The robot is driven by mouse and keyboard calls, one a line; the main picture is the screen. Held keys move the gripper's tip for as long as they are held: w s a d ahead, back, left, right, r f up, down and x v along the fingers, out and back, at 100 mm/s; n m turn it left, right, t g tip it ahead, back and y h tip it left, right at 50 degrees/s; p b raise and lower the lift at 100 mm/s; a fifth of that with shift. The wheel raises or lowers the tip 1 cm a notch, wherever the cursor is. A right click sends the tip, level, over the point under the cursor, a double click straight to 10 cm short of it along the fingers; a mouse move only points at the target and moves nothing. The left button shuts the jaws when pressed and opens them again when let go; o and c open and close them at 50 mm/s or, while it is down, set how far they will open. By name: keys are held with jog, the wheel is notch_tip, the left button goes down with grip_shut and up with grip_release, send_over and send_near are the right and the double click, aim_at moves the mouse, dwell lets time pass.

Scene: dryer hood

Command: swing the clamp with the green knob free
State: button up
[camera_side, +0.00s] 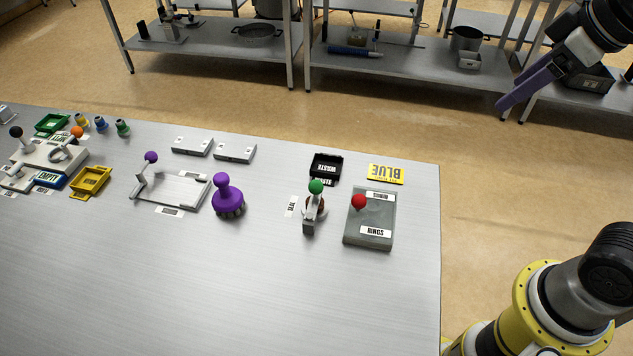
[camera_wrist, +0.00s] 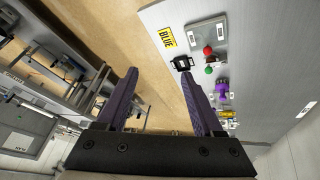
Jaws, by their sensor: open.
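The clamp (camera_side: 311,212) stands on the table right of centre in the side view. Its green knob (camera_side: 316,187) is at the top, above a grey metal body. In the wrist view the green knob (camera_wrist: 209,70) is small, beside the red knob. My gripper (camera_side: 503,103) is high at the upper right of the side view, beyond the table's edge and far from the clamp. Its two purple fingers are apart and empty, as the wrist view also shows (camera_wrist: 162,78). How the clamp's arm sits is too small to tell.
A grey box labelled RINGS (camera_side: 380,238) with a red knob (camera_side: 358,202) stands right of the clamp. A black WASTE tray (camera_side: 326,167) and yellow BLUE sign (camera_side: 385,174) lie behind. A purple-handled brush (camera_side: 228,197) stands left. The table front (camera_side: 270,310) is clear.

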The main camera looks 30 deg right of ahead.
jog(key=w+a+n+g, duration=0.1)
jog(key=w+a+n, duration=0.2)
jog(key=w+a, duration=0.5)
jog(key=n+g, duration=0.3)
jog(key=n, duration=0.2)
send_over(316, 183)
jog(key=s+a, duration=0.1)
jog(key=s, duration=0.1)
notch_tip(316, 183, down, 13)
jog(key=shift+h, duration=0.4)
jog(key=f, duration=0.4)
jog(key=w+f, duration=0.1)
jog(key=f, duration=0.3)
jog(key=d+f, duration=0.1)
jog(key=f, duration=0.4)
jog(key=shift+w, duration=0.4)
grip_shut()
